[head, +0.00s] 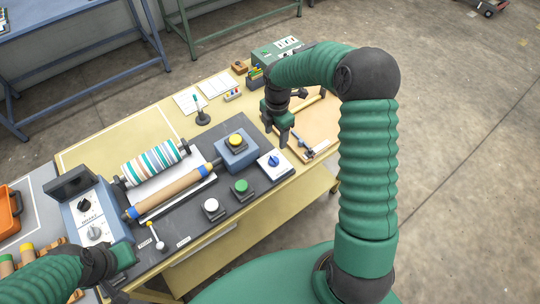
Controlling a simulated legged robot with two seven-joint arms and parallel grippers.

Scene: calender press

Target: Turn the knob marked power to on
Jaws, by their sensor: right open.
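A white-faced box with a blue knob (273,160) sits at the right end of the dark machine base. A blue control box on the left carries a black knob (85,205) and a grey knob (94,232) on its white panel. The lettering is too small to read, so I cannot tell which knob is marked power. My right gripper (277,137) is open and empty, pointing down just beyond the blue knob and apart from it. My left gripper (122,262) is at the lower left, near the front of the control box; its fingers are not clear.
The press has a striped roller (155,163) and a tan roller (170,192). Yellow (236,140), green (240,186) and white (211,205) buttons stand right of them.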

